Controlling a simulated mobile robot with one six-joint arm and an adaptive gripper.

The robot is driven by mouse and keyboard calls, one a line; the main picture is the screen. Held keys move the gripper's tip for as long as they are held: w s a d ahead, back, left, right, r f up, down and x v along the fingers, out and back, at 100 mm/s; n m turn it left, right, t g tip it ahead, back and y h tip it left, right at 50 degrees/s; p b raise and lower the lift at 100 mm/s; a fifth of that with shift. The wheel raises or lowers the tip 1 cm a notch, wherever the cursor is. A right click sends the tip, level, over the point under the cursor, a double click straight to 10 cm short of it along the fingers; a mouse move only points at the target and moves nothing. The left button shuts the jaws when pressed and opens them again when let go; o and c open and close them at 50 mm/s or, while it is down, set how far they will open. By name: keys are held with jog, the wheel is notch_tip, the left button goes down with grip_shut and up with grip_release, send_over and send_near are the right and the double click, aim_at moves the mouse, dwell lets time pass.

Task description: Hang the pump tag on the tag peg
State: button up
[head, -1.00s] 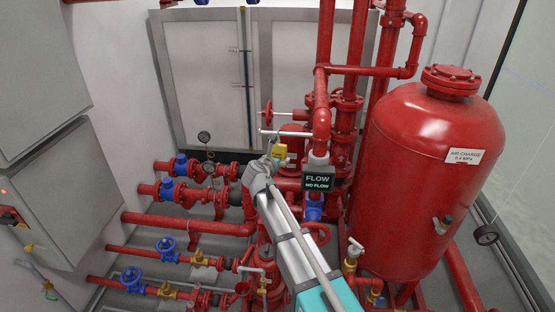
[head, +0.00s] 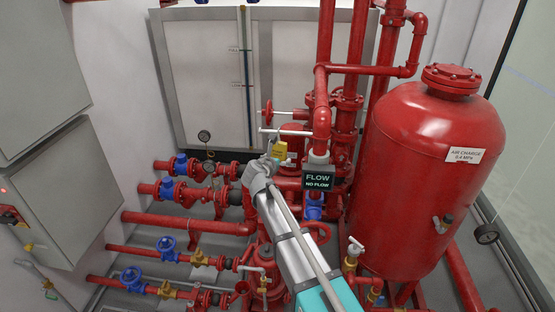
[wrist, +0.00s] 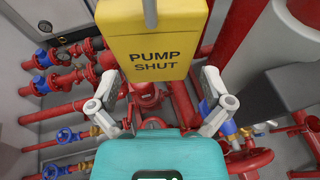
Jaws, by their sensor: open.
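The yellow pump tag (head: 279,150) hangs below a pale horizontal rod (head: 291,132), which looks like the tag peg. A thin grey loop above the tag reaches up towards the rod; whether it is around the rod is too small to tell. In the wrist view the tag (wrist: 150,42) reads "PUMP SHUT" and fills the top middle, a grey stem at its top edge. My gripper (wrist: 163,103) is open, its fingers spread to either side below the tag's lower edge, with nothing visible between them. In the head view my gripper (head: 268,163) is just below and left of the tag.
A black FLOW / NO FLOW sign (head: 318,181) and red pipework stand close to the right of my gripper. A large red tank (head: 432,185) is farther right. Blue-handled valves (head: 167,188) line the pipes at left. A grey cabinet (head: 205,75) stands behind.

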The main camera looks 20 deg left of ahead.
jog(key=shift+w, duration=0.1)
jog(key=shift+r+p, duration=1.2)
jog(key=s+d, duration=0.2)
jog(key=s, duration=1)
jog(key=shift+s+d, duration=0.35)
jog(key=shift+s, duration=0.05)
jog(key=shift+f, duration=0.1)
